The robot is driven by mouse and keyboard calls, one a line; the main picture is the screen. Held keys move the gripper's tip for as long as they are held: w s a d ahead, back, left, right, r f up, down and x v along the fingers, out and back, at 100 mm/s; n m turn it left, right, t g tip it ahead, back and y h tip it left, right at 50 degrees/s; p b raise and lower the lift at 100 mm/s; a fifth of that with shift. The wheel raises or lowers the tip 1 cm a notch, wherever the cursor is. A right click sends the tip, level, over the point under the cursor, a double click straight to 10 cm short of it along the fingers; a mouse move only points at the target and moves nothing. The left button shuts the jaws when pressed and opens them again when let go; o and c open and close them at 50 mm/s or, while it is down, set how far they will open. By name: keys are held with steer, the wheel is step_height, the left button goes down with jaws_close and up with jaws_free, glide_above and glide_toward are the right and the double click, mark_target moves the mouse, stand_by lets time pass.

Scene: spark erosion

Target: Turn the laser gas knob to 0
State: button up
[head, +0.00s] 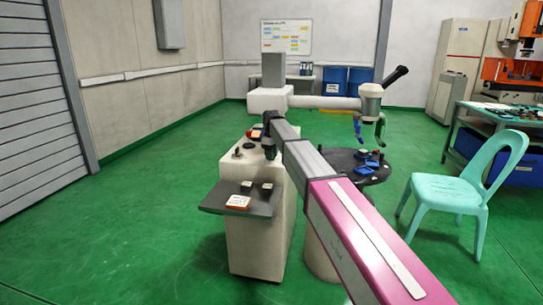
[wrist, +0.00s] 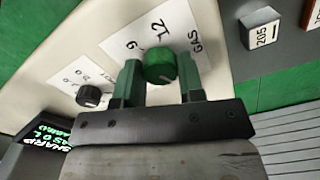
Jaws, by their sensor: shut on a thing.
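The green laser gas knob (wrist: 160,66) sits on a white dial plate (wrist: 195,18) marked "GAS", with the numbers 9 and 12 showing. My gripper (wrist: 160,78) has one green finger on each side of the knob in the wrist view and is shut on it. The fingers and knob hide much of the dial, and I cannot make out a 0 or the pointer's reading. In the head view my gripper end is over the top of the beige cabinet (head: 255,240); the gas knob cannot be made out there.
A black knob (wrist: 88,95) on its own dial is left of the gas knob. A block marked 205 (wrist: 262,30) stands to the right. A dark shelf (head: 218,205) sticks out from the cabinet. A round dark table (head: 350,158) stands right of it, a turquoise chair (head: 455,193) farther right.

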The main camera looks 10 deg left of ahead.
steer(key=shift+n, duration=0.5)
steer(key=o, duration=0.9)
step_height(320, 180, up, 11)
steer(key=shift+f, duration=0.1)
stand_by(0.3)
